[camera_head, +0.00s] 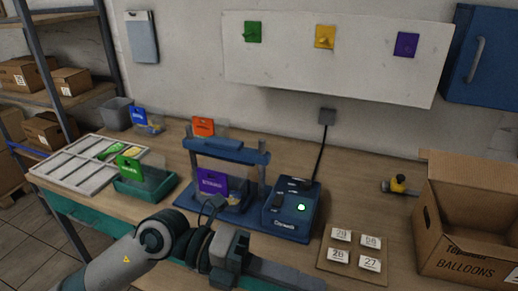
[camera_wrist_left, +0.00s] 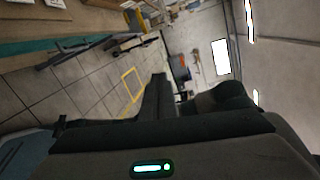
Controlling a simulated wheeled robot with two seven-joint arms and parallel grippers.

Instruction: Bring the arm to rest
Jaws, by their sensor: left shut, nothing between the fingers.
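My left arm (camera_head: 150,255) comes in from the lower left of the head view and bends in front of the table's near edge. My left gripper (camera_head: 290,275) points right, in front of the blue press machine (camera_head: 225,152), and is shut and empty. In the left wrist view its dark fingers (camera_wrist_left: 157,92) stand together over open floor, touching nothing. My right gripper is in neither view.
On the table (camera_head: 375,222) are a sorting tray (camera_head: 60,176), a green bin (camera_head: 145,185), a control box with a lit green button (camera_head: 301,208), a numbered card board (camera_head: 352,250) and an open balloon box (camera_head: 470,215).

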